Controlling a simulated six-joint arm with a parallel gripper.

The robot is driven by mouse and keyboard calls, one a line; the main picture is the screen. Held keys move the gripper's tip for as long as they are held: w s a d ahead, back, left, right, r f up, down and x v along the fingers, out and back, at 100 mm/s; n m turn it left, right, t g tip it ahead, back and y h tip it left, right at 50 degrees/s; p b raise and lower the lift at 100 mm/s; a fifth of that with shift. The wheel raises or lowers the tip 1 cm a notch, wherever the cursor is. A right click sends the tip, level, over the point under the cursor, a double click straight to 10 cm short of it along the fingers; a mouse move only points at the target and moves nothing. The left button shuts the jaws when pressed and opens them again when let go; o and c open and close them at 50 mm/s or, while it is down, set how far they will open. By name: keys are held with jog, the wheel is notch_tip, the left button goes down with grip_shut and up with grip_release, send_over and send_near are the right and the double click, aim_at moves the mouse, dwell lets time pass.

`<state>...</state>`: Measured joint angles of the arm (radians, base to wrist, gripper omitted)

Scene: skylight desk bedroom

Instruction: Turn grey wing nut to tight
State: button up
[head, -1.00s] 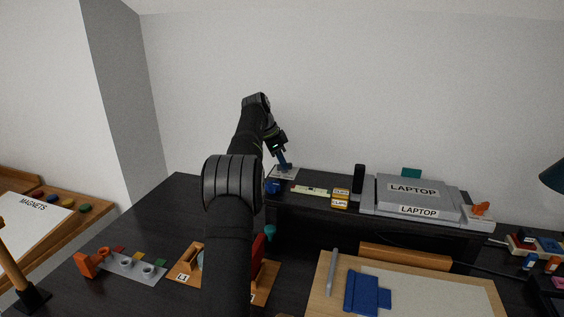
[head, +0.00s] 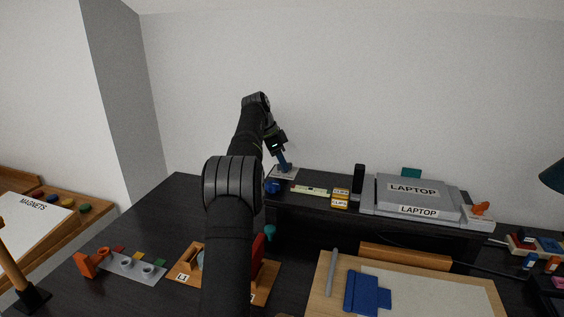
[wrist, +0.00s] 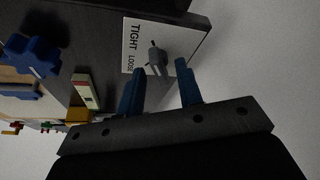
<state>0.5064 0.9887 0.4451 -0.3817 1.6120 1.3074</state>
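The grey wing nut (wrist: 155,61) stands on a white plate (wrist: 186,35) in the wrist view. The plate has the words TIGHT and LOOSE along one side, and a thin dark stem shows by the nut. I cannot tell which word the nut's wings point to. My gripper (wrist: 160,66) is open, with its two blue fingers on either side of the nut and visible gaps between. In the head view my gripper (head: 287,168) points down at the plate (head: 291,174) on the raised shelf; the nut is hidden there.
A blue knob-like object (wrist: 32,56) and a pale bar (wrist: 86,92) are near the plate. On the shelf to the right are yellow labelled blocks (head: 340,198), a black upright object (head: 358,180) and a laptop (head: 412,190). The wall is close behind.

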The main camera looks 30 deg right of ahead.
jog(key=v, duration=0.7)
jog(key=shift+r, duration=0.15)
jog(key=x, duration=0.7)
jog(key=shift+f, duration=0.2)
dwell(0.4)
